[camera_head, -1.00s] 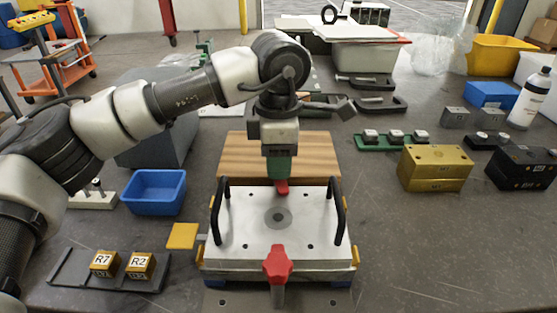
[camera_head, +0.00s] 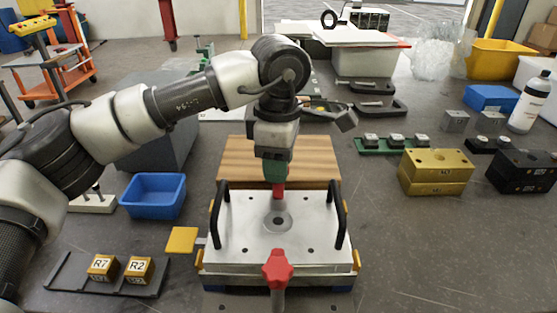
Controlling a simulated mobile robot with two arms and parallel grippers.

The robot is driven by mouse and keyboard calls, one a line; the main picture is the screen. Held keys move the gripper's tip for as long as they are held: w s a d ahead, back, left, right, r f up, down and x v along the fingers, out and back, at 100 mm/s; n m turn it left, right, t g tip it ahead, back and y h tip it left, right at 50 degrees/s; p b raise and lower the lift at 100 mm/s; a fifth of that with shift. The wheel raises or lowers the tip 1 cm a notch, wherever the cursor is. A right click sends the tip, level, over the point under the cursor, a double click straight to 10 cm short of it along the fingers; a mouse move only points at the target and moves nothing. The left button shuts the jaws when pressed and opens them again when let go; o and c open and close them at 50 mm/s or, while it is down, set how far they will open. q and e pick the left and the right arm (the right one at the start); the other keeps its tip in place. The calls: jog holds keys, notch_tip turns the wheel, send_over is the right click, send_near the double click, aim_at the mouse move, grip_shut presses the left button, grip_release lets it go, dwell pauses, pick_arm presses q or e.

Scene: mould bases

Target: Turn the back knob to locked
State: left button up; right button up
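A silver mould base (camera_head: 240,250) with two black side handles lies on the table. A red back knob (camera_head: 279,190) stands at its far edge, partly hidden by my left gripper. A red front knob (camera_head: 276,268) stands at its near edge, unobstructed. My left gripper (camera_head: 277,181) points straight down over the back knob. Its green fingers are closed around the knob's top, and the red lower part shows beneath them. My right gripper is not in view.
A wooden board (camera_head: 238,160) lies behind the mould base. A blue bin (camera_head: 153,196) and a dark rack (camera_head: 95,280) with gold blocks R7 and R2 stand to the left. A gold block (camera_head: 436,172) stands to the right. The table at the near right is clear.

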pick_arm(q)
jog(key=o, duration=0.4)
jog(key=shift+o, duration=0.2)
notch_tip(320, 180, up, 11)
dwell(0.4)
